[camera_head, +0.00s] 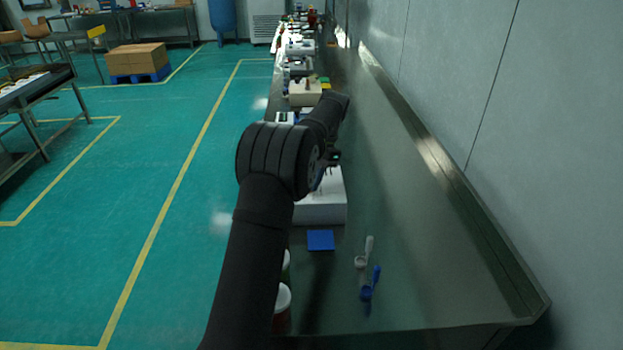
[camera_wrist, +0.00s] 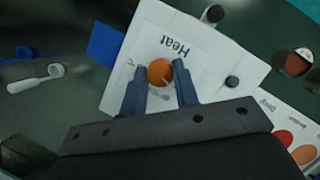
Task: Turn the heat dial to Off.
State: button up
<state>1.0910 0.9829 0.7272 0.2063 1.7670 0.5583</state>
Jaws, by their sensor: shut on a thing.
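The heat dial (camera_wrist: 160,73) is a round orange knob on a white panel (camera_wrist: 135,45) with the word "Heat" printed beside it. My gripper (camera_wrist: 159,68) has its two dark fingers on either side of the dial and is shut on it. A thin pale pointer mark shows on the dial; which label it faces is too small to tell. In the head view, a white box (camera_head: 322,208) stands under my wrist, and my arm hides the dial and the fingertips.
A blue square (camera_head: 320,240) lies on the metal bench (camera_head: 410,260) in front of the box. A white scoop (camera_head: 363,255) and a blue scoop (camera_head: 369,287) lie to its right. Dark knobs (camera_wrist: 232,81) stand at the panel's edge. The bench right of the box is clear up to the wall.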

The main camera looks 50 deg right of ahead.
jog(key=shift+n, duration=0.5)
jog(key=o, duration=1)
jog(key=shift+v, duration=3.7)
jog(key=shift+w+a+f, duration=0.1)
jog(key=shift+w, duration=0.1)
jog(key=shift+x, duration=3.6)
jog(key=shift+s, duration=0.15)
